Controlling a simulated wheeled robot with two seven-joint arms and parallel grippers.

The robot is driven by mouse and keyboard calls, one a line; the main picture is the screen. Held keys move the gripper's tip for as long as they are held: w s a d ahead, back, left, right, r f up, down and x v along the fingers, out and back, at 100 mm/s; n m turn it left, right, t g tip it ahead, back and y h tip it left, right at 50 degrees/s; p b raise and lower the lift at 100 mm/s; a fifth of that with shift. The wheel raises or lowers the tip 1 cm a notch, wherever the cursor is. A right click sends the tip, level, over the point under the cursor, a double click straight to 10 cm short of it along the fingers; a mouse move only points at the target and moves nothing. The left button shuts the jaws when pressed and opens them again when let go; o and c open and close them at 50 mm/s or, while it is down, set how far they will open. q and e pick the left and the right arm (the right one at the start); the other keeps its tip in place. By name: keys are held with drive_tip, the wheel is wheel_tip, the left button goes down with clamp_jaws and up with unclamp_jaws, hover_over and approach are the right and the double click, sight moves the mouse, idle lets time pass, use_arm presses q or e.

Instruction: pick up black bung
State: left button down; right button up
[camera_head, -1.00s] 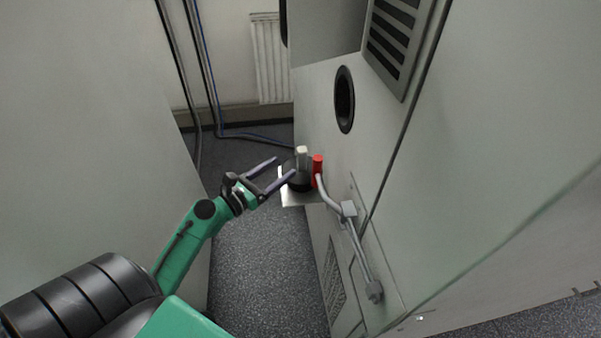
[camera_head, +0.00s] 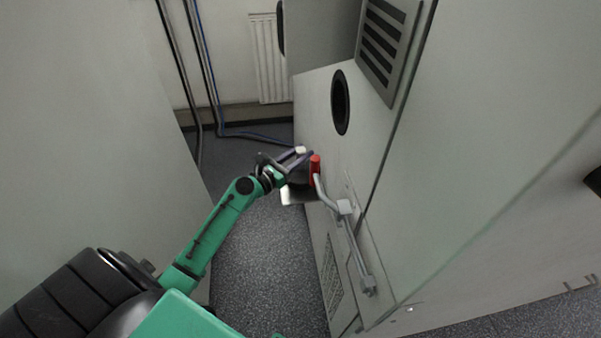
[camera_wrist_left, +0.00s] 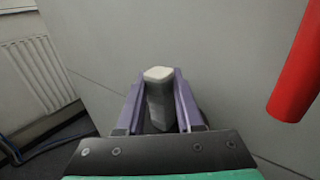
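The bung is a slim upright piece with a pale top (camera_head: 300,149); in the left wrist view the pale top (camera_wrist_left: 158,73) sits over a dark grey body (camera_wrist_left: 160,105). It stands at a small metal shelf (camera_head: 293,196) on the side of the cabinet. My left gripper (camera_head: 303,156) is at the bung, with one finger on each side of it. In the left wrist view the fingers (camera_wrist_left: 158,98) flank the body, and narrow gaps seem to show beside it. The bung's lower part is hidden. My right gripper is not in view.
A grey handle bar (camera_head: 345,208) juts from the cabinet (camera_head: 430,190). Open floor (camera_head: 262,270) lies left of it.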

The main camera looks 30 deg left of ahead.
use_arm(q)
drive_tip(key=shift+f, duration=0.1)
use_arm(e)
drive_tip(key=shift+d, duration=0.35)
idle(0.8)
use_arm(q)
drive_tip(key=shift+r, duration=0.2)
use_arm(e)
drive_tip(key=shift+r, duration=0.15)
use_arm(q)
drive_tip(key=shift+r+p, duration=0.25)
drive_tip(key=shift+p, duration=0.05)
wheel_tip(320, 180, up, 4)
drive_tip(key=shift+f+p, duration=0.15)
drive_tip(key=shift+p, duration=1.1)
drive_tip(key=w+a+f+b, duration=0.1)
drive_tip(key=w+a+b, duration=0.35)
drive_tip(key=a, duration=0.35)
drive_tip(key=w+a+b, duration=0.3)
drive_tip(key=a+b, duration=0.2)
drive_tip(key=a, duration=0.3)
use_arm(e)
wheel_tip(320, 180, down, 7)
use_arm(q)
drive_tip(key=r+p, duration=0.5)
drive_tip(key=shift+s+a+r, duration=0.1)
drive_tip(key=shift+a, duration=0.15)
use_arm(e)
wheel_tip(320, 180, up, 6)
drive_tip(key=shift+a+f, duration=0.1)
